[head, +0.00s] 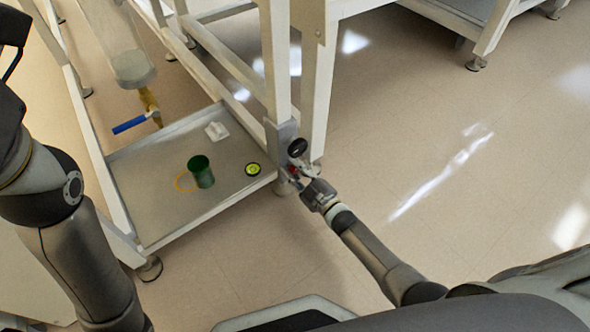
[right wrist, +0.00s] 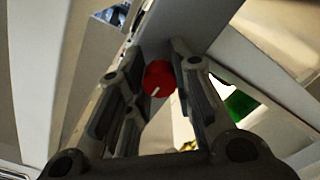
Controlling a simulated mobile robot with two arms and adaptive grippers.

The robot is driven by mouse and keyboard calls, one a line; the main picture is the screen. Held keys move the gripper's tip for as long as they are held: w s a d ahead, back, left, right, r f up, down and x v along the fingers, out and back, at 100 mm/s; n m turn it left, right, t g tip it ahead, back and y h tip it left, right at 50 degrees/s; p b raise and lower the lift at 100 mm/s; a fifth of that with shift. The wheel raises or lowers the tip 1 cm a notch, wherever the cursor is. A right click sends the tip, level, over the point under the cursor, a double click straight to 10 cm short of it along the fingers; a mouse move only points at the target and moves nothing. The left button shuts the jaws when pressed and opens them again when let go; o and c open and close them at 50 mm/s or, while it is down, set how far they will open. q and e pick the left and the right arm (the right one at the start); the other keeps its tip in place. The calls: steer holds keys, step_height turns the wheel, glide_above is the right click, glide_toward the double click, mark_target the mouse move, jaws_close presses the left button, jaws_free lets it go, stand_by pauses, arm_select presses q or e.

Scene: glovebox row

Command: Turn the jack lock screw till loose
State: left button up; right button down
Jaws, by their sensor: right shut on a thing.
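The jack lock screw shows as a red round knob (right wrist: 158,78) with a white mark line in the right wrist view. The mark slants from lower left to upper right. My right gripper (right wrist: 157,62) has its two fingers on either side of the knob and is shut on it. In the head view my right gripper (head: 302,174) is at the rack leg's foot, just below a black round handle (head: 297,147). There the knob is mostly hidden by the fingers. My left arm (head: 75,235) is at the left, with its gripper out of view.
A grey lower shelf (head: 225,200) carries a green cup (head: 201,172), a round yellow-green level (head: 253,169), an orange ring (head: 184,181) and a white block (head: 217,131). A blue-handled valve (head: 130,124) hangs above. The floor to the right is clear.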

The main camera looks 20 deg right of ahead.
steer(key=shift+n, duration=0.4)
steer(key=c, duration=1.2)
jaws_free()
steer(key=v, duration=1.2)
